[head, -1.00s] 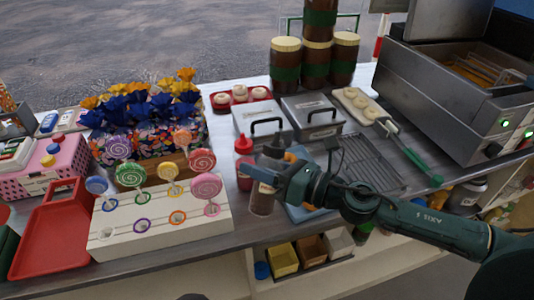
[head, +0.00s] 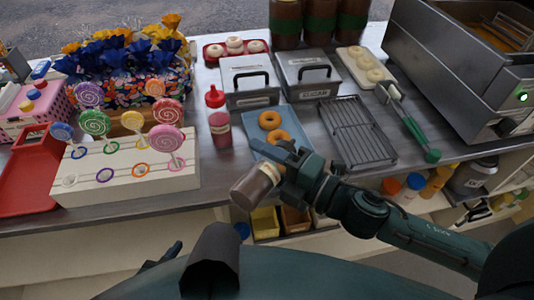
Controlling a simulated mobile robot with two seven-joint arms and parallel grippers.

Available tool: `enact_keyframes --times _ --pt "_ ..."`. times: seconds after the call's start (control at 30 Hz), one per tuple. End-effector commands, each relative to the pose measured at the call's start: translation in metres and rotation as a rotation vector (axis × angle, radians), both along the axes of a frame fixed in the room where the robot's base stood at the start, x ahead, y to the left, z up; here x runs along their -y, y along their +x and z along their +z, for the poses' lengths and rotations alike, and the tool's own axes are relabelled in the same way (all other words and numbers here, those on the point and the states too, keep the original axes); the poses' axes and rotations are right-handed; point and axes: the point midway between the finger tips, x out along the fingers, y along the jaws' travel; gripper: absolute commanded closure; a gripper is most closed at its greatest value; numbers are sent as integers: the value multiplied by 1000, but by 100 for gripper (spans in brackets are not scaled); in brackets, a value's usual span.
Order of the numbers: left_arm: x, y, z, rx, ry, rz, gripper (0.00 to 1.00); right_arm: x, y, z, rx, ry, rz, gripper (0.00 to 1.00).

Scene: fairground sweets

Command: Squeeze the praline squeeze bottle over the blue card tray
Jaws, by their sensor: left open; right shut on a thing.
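The praline squeeze bottle (head: 254,188), brown with a pale label, is held in my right gripper (head: 283,165), which is shut on it. The bottle is strongly tilted, its base toward the lower left and in front of the counter edge. Its upper end and nozzle are hidden by the gripper, near the front of the blue card tray. The blue card tray (head: 291,114) lies on the counter with two orange-brown ring doughnuts (head: 269,120) on it. My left gripper (head: 165,258) is low at the front, open and empty, partly seen.
A red squeeze bottle (head: 218,122) stands left of the tray. A wire rack (head: 358,132) and green-handled tongs (head: 410,122) lie to the right. Two lidded metal containers (head: 248,82) stand behind. A white lollipop stand (head: 110,182) is at left. Open bins sit below the counter edge.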

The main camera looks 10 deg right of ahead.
Motion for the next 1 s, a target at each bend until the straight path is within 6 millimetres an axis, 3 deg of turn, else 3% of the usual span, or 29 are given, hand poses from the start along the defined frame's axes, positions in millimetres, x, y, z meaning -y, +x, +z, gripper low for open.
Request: enact_keyframes --times 0.47,0.53,0.7,1.0 --pt "-6 -2 12 -5 51 -12 58 19 21 43 -605 568 1 62" --pt "-6 -3 -1 -9 47 -11 58 19 20 27 -614 573 1 62" --pt "-5 -3 -10 -16 27 -7 58 19 20 15 -609 570 1 62" --pt "-2 2 0 5 -3 8 58 19 20 9 -605 568 2 62"
